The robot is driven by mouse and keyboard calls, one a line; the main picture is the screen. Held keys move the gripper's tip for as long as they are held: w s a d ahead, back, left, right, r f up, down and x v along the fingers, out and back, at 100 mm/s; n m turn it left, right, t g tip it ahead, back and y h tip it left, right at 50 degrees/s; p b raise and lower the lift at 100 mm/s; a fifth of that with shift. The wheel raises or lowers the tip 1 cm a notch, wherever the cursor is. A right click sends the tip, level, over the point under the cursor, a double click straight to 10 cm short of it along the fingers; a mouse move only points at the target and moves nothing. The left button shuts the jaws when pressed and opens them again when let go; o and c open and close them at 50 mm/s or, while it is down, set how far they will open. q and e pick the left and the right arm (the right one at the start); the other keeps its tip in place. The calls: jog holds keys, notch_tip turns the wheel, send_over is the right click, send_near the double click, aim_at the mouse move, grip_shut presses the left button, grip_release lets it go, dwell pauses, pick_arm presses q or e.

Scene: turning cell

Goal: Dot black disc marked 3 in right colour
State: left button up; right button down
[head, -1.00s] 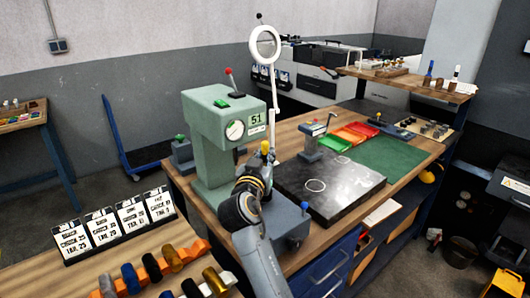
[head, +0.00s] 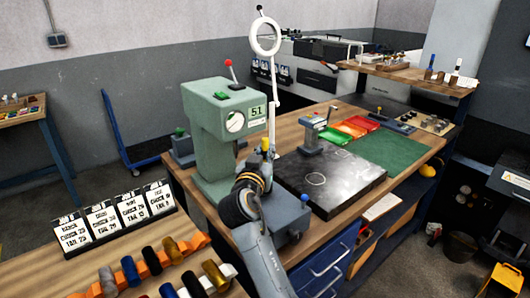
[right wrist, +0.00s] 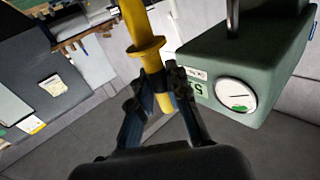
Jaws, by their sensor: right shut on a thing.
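My right gripper (head: 264,158) is raised in front of the green press-like machine (head: 225,125). It is shut on a yellow flanged tool (right wrist: 146,50), which passes between the two fingers in the right wrist view, where the gripper also shows (right wrist: 160,84). Only a small yellow top of the tool shows in the head view. The tool's tip is hard to make out. A black plate (head: 345,182) with a white circle lies to the right of the gripper. I cannot pick out a black disc marked 3. My left gripper is not in view.
Several coloured rolls stand in an orange rack (head: 190,244) at lower left, below a row of number cards (head: 118,216). A small stand (head: 315,130), red and green trays (head: 333,136) and a green mat (head: 385,160) occupy the bench. A white ring lamp (head: 264,38) rises behind.

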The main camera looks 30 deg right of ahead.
aim_at(265, 139)
jog(key=shift+f+b, duration=0.6)
jog(key=shift+b, duration=0.05)
dwell(1.6)
jog(key=shift+r+p, duration=2.3)
jog(key=shift+r, duration=1.35)
